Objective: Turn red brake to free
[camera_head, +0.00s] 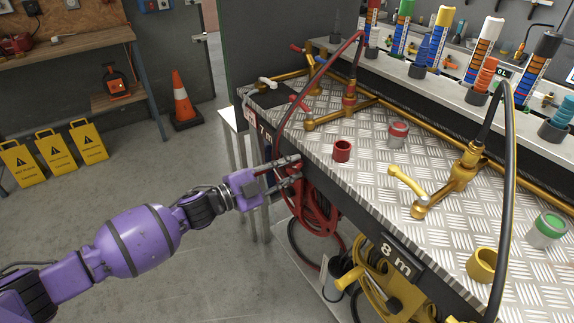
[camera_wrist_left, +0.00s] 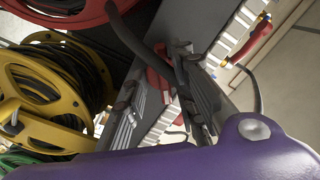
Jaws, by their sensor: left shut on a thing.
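My left gripper (camera_head: 296,169) reaches in from the left to the bench's front edge, beside the red hose reel (camera_head: 318,208) under the bench top. In the left wrist view, the fingers of the left gripper (camera_wrist_left: 160,92) are closed around a red handle (camera_wrist_left: 156,84), which looks like the red brake. The fingers hide part of it, and its exact angle is hard to read. In the head view the fingers cover the brake. The red reel's rim also shows in the left wrist view (camera_wrist_left: 70,14). My right gripper is not in view.
The metal bench top (camera_head: 370,190) carries a red cup (camera_head: 342,151) and brass taps (camera_head: 455,180). A dark red hose (camera_head: 280,125) arcs down near my gripper. A yellow reel (camera_head: 375,285) hangs to the right. Open floor (camera_head: 190,270) lies left of the bench.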

